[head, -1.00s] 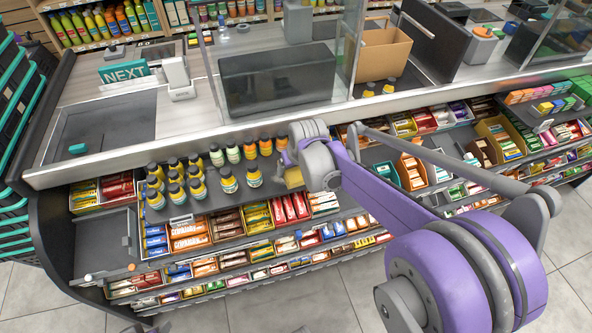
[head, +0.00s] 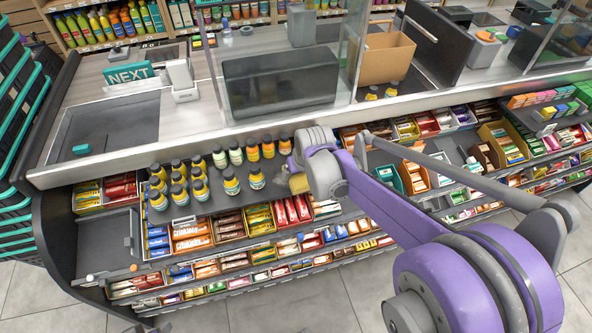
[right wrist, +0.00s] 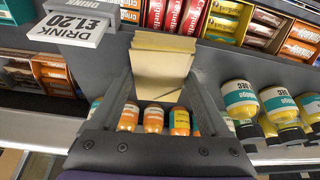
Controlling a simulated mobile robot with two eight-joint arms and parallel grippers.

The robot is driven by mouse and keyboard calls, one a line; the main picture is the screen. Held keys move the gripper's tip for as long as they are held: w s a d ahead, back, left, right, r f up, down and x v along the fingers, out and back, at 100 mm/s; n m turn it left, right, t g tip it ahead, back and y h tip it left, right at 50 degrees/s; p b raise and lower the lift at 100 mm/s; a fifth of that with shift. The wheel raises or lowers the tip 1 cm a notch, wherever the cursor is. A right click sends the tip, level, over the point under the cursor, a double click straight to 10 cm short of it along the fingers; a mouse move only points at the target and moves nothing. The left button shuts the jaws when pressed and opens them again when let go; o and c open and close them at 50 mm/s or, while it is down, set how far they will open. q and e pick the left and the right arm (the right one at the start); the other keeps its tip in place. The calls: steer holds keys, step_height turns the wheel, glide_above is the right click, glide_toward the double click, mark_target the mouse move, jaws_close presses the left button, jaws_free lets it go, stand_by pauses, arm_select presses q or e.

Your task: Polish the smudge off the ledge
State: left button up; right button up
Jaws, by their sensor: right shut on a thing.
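My right gripper (head: 297,174) is shut on a yellow sponge-like block (head: 299,184), low over the dark ledge (head: 320,205) just right of the bottles. In the right wrist view the pale yellow block (right wrist: 164,60) sits between the two dark fingers, in front of the ledge and candy boxes. A faint greyish patch, perhaps the smudge (head: 282,187), shows just left of the block; its outline is unclear. I cannot tell whether the block touches the ledge. My left gripper is not in view.
Several yellow, orange and green-labelled bottles (head: 256,178) stand on the ledge close left of the gripper. Candy boxes (head: 192,232) fill the shelves below. A DRINK price sign (right wrist: 75,25) stands out near the gripper. The counter's metal edge (head: 110,169) runs behind.

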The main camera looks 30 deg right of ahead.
mark_target(294, 183)
steer(key=shift+s, duration=0.5)
steer(key=shift+w, duration=1.1)
steer(key=shift+w+a, duration=0.1)
steer(key=shift+w, duration=0.45)
steer(key=shift+s, duration=0.95)
steer(key=shift+s+f, duration=0.1)
steer(key=shift+s, duration=0.45)
steer(key=shift+w+r, duration=0.2)
steer(key=shift+w, duration=1.4)
steer(key=shift+s+f, duration=0.1)
steer(key=shift+s, duration=1.55)
steer(key=shift+w, duration=1.6)
steer(key=shift+s+a+f, duration=0.15)
steer(key=shift+s+a, duration=0.5)
steer(key=shift+s, duration=0.25)
steer(key=shift+s+a+p, duration=0.3)
steer(key=shift+s+a, duration=0.25)
steer(key=shift+s, duration=0.25)
steer(key=shift+w+r, duration=0.2)
steer(key=shift+w, duration=0.9)
steer(key=shift+w+f, duration=0.15)
steer(key=shift+w, duration=0.35)
steer(key=shift+s+f, duration=0.25)
steer(key=shift+s, duration=0.85)
steer(key=shift+s+d+r, duration=0.1)
steer(key=shift+s+d, duration=0.05)
steer(key=shift+s, duration=0.8)
steer(key=o, duration=0.8)
